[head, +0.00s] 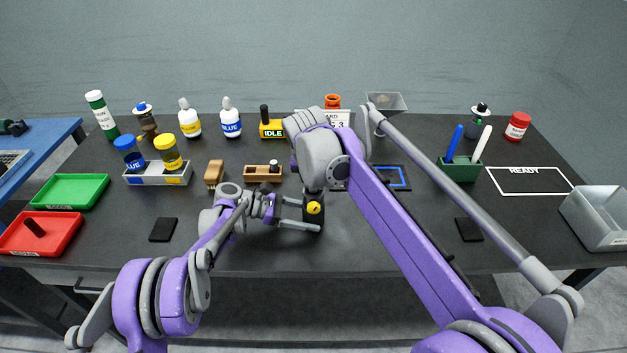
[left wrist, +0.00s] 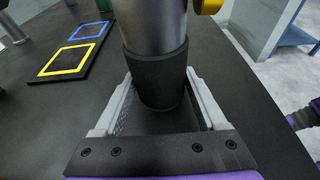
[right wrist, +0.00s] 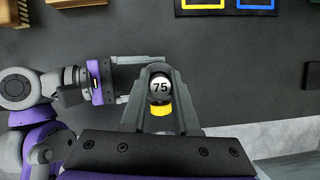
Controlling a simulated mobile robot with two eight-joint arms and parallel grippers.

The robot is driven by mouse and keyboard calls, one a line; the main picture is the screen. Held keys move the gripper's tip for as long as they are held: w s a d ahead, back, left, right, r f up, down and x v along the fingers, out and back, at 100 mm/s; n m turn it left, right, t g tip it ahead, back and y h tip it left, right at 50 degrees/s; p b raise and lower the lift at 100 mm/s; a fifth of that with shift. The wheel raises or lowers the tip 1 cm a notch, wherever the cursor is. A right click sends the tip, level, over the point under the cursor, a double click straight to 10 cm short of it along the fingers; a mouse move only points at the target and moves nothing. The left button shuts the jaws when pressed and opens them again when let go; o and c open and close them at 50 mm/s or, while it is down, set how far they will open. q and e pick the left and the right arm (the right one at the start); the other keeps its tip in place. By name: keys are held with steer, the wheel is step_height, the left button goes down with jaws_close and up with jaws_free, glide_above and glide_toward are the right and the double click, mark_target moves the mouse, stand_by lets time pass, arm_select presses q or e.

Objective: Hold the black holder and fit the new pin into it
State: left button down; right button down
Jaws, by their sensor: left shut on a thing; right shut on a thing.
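The black holder (head: 313,222) stands upright near the table's front middle, with a yellow knob on its side. My left gripper (head: 308,213) is shut around it from the left; in the left wrist view its black sleeve (left wrist: 158,80) sits between the fingers, below a grey metal cylinder. My right gripper (head: 313,190) points down directly above the holder. In the right wrist view its fingers are shut on a pin (right wrist: 160,86) with a white top marked 75. The right gripper hides the joint, so I cannot tell whether the pin is inside the holder.
A red tray (head: 60,244) with a dark cylinder (head: 34,227) and a green tray (head: 88,178) are at left. A grey bin (head: 588,225) is at right. The front table strip is mostly clear.

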arm_select(q)
steer(key=shift+s+r, duration=0.15)
arm_select(e)
steer(key=shift+s+f, duration=0.15)
steer(key=shift+f, duration=0.4)
steer(key=c, duration=0.7)
jaws_free()
steer(key=shift+f, duration=0.1)
steer(key=shift+o, duration=0.2)
steer(key=shift+r, duration=0.5)
steer(key=w+d+v, duration=0.1)
steer(key=v, duration=1.1)
steer(key=s+d+f+m, duration=0.9)
steer(key=s+d+m, duration=0.35)
steer(key=m, duration=0.55)
steer(key=s+d+f+m, duration=0.2)
steer(key=s+f+m, duration=0.5)
steer(key=s+m, duration=0.1)
steer(key=s+d+f+m, duration=0.3)
steer(key=s+f+m, duration=0.5)
steer(key=shift+t+y, duration=0.3)
steer(key=shift+y, duration=0.1)
